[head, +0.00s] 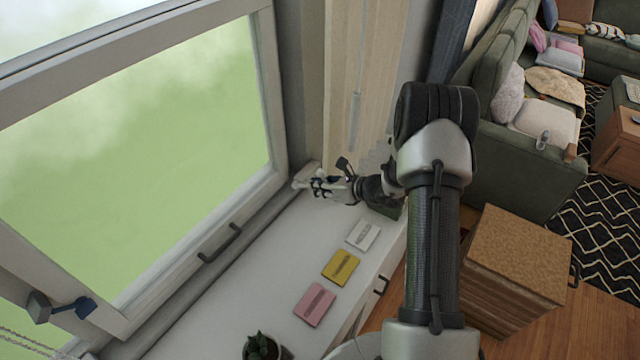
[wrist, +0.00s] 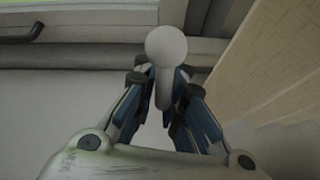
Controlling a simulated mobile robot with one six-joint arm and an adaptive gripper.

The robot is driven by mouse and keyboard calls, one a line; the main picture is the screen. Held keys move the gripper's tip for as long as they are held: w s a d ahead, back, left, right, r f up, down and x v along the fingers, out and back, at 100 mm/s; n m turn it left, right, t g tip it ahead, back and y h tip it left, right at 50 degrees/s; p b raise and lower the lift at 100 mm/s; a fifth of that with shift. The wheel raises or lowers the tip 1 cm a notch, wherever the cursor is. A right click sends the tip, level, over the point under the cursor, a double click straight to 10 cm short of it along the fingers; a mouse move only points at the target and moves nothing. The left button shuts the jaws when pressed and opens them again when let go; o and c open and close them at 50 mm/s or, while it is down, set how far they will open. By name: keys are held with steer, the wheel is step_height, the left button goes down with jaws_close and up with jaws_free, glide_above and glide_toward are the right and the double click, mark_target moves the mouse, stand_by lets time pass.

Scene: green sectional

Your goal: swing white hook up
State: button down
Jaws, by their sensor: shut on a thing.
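The white hook (wrist: 166,48) shows in the wrist view as a pale stem with a round knob at its end. Its stem lies between the two fingers of my gripper (wrist: 166,92), and the knob sticks out past the fingertips. In the head view my gripper (head: 322,186) is at the lower right corner of the window frame, shut on the white hook (head: 300,183). Only a small pale end of the hook shows there, and the fingers hide the rest. Its mount is hard to make out.
The window (head: 140,160) has a dark handle (head: 220,243) on its lower rail. A blue and grey hook (head: 62,307) is at the lower left. White, yellow (head: 341,267) and pink cards and a plant (head: 262,346) are on the white sill.

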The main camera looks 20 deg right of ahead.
steer(key=shift+w+r+g+h+p, duration=0.45)
steer(key=shift+r+g+p, duration=0.2)
steer(key=shift+p, duration=0.2)
steer(key=shift+a, duration=0.1)
steer(key=c, duration=1.7)
jaws_free()
steer(key=shift+o, duration=0.2)
steer(key=shift+s, duration=0.1)
steer(key=v, duration=1.2)
